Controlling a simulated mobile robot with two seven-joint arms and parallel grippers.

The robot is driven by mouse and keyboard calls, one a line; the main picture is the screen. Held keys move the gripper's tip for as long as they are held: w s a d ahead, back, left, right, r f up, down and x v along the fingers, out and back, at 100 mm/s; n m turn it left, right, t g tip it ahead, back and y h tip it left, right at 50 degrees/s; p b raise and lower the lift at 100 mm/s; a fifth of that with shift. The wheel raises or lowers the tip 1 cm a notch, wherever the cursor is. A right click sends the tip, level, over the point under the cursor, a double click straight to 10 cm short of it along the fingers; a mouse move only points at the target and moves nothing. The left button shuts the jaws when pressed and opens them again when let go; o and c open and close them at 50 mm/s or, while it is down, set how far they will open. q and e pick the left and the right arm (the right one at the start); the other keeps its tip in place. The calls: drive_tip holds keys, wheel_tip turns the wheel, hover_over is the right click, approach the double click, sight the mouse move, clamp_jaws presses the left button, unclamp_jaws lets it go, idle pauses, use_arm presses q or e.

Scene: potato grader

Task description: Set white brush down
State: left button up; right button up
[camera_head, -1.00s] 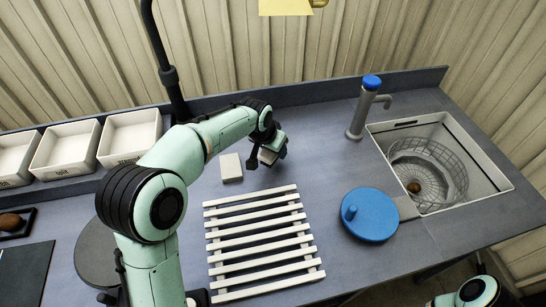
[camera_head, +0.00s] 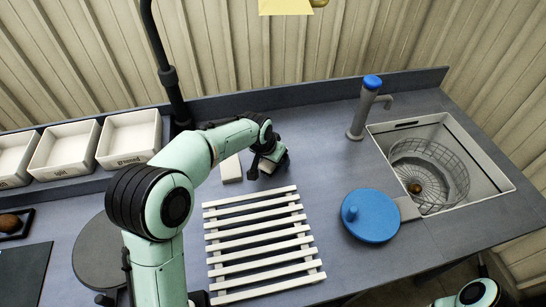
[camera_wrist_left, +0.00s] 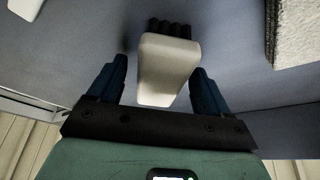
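The white brush (camera_wrist_left: 168,68) has a pale body and dark bristles at its far end in the left wrist view. It also shows, partly covered, in the head view (camera_head: 275,164) at the back of the grey counter. My left gripper (camera_wrist_left: 158,66) has its two dark fingers spread on either side of the brush, with a visible gap on the left finger's side. The brush looks low, at or just above the counter; contact below it is hidden. My right gripper is out of view; only part of that arm shows at the lower right.
A pale block (camera_head: 231,168) lies just left of the brush. A white slatted rack (camera_head: 262,246) lies in front. A blue round lid (camera_head: 371,216), a tap (camera_head: 358,117) and a sink with a wire basket (camera_head: 450,185) are at right. White bins (camera_head: 130,139) stand at left.

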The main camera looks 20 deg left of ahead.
use_arm(q)
drive_tip(key=shift+s+r, duration=0.1)
drive_tip(key=shift+r, duration=0.4)
drive_tip(key=v, duration=1.1)
drive_tip(key=shift+p, duration=0.35)
drive_tip(key=shift+s, duration=0.2)
